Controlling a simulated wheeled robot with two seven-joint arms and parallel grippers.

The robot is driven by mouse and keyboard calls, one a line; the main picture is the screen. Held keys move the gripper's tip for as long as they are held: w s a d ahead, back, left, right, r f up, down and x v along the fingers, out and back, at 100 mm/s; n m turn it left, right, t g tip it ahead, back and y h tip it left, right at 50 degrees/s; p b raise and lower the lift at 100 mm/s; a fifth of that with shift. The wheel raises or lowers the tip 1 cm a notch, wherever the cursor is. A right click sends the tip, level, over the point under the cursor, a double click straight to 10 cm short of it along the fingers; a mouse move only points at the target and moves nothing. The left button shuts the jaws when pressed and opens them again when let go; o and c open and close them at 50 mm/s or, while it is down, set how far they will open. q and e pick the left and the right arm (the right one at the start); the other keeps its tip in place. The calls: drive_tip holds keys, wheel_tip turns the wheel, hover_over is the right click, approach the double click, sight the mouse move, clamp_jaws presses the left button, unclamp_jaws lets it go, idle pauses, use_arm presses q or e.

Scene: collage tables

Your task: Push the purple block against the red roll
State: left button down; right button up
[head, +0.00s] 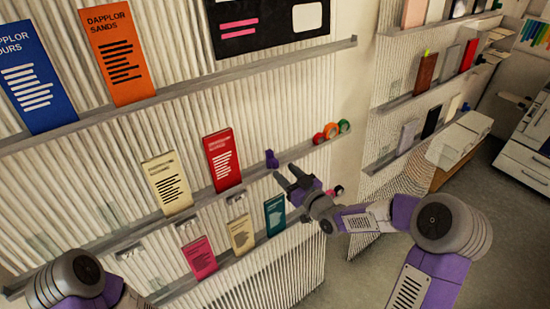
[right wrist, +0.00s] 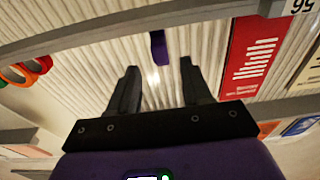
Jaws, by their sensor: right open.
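The small purple block (head: 271,158) stands on the middle shelf ledge, right of a red card. It also shows in the right wrist view (right wrist: 158,47), beyond and between the fingertips. The red roll (head: 318,138) is on the same ledge, farther right, with a clear gap to the block. My right gripper (head: 288,176) is open and empty, just in front of the ledge near the block and apart from it. Its two spread fingers show in the right wrist view (right wrist: 159,68). My left gripper is out of view; only part of that arm shows at the lower left.
An orange roll (head: 331,131) and a green roll (head: 344,126) sit beyond the red one. The red card (head: 223,160) and a cream card (head: 168,184) lean on the ledge to the left. A lower ledge holds a teal card (head: 275,214) and others.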

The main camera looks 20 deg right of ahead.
sight(277, 165)
drive_tip(key=shift+p+x, duration=0.65)
drive_tip(key=shift+x, duration=2.55)
drive_tip(key=shift+f, duration=0.15)
clamp_jaws()
